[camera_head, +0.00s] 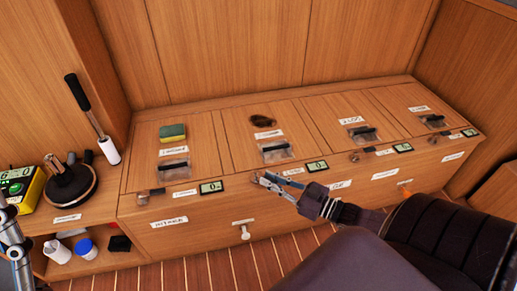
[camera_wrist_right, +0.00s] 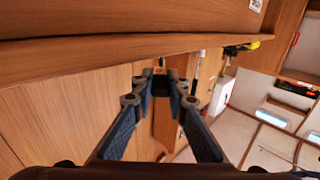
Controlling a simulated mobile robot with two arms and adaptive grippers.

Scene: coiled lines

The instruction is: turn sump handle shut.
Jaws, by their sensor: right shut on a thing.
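A row of small handles lines the front edge of the wooden locker (camera_head: 225,262), one near each lid: a left handle (camera_head: 143,197), a third handle (camera_head: 355,156) and others. The printed labels are too small to read surely, so I cannot tell which is the sump handle. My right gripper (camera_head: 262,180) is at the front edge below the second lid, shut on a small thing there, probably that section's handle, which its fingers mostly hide. In the right wrist view its fingers (camera_wrist_right: 172,92) converge near the wood.
A green and yellow sponge (camera_head: 172,132) and a dark clump (camera_head: 263,121) lie on the lids. A black winch (camera_head: 70,183), a yellow meter (camera_head: 22,187) and a black-gripped lever (camera_head: 92,118) stand at left. A white knob (camera_head: 242,229) sticks out below.

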